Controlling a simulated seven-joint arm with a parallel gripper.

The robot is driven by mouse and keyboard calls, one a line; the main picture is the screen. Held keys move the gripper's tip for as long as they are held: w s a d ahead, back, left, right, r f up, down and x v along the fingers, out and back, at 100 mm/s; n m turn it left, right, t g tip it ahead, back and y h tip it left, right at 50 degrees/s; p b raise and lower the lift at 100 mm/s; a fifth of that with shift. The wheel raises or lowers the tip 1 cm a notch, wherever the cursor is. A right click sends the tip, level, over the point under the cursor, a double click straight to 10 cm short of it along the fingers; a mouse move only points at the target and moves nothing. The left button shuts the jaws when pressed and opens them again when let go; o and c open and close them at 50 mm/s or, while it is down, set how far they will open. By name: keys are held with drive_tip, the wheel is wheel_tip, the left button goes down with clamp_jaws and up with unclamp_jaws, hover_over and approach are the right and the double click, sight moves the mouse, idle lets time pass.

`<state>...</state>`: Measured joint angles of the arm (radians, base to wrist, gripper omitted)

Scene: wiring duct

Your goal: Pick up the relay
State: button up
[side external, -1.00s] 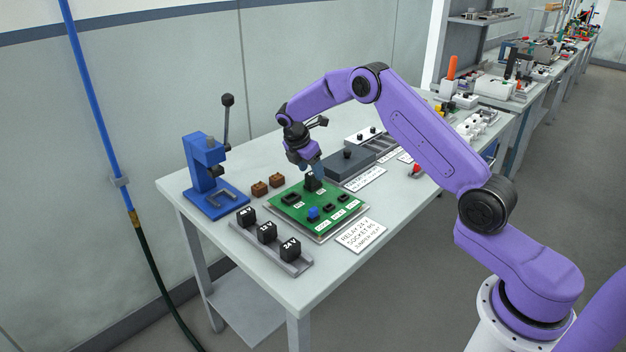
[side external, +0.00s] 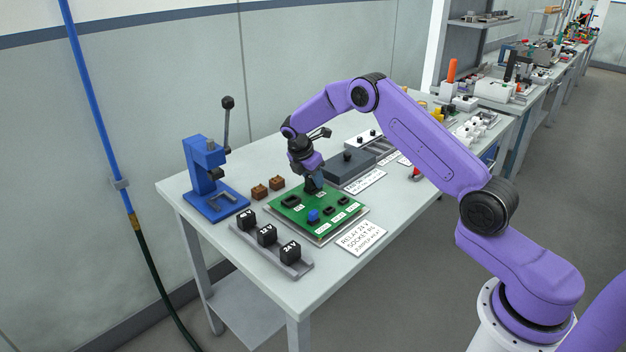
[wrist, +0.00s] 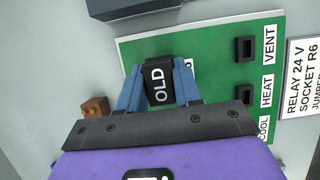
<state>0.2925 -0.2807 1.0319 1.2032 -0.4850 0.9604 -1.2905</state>
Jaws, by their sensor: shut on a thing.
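A black relay marked "OLD" (wrist: 159,82) stands on the green circuit board (side external: 292,212); the wrist view shows it between the blue fingers of my gripper (wrist: 158,85). In the side view my gripper (side external: 314,184) points down at the back of the board, and its fingers largely hide the relay. The gripper is shut on this relay. I cannot tell whether the relay is still seated in its socket.
A grey box (side external: 350,165) is close behind my gripper. A printed card (side external: 361,238) lies right of the board. The table's front right is clear.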

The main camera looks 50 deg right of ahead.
drive_tip(key=shift+r, duration=0.7)
drive_tip(key=s+a+r, duration=0.2)
drive_tip(key=s+r, duration=0.9)
drive_tip(key=s, duration=0.2)
drive_tip(key=shift+s+a+r, duration=0.3)
drive_tip(key=shift+s+a, duration=0.05)
drive_tip(key=shift+s, duration=0.05)
drive_tip(key=shift+r, duration=0.1)
drive_tip(key=shift+r, duration=1.9)
drive_tip(key=shift+d, duration=0.1)
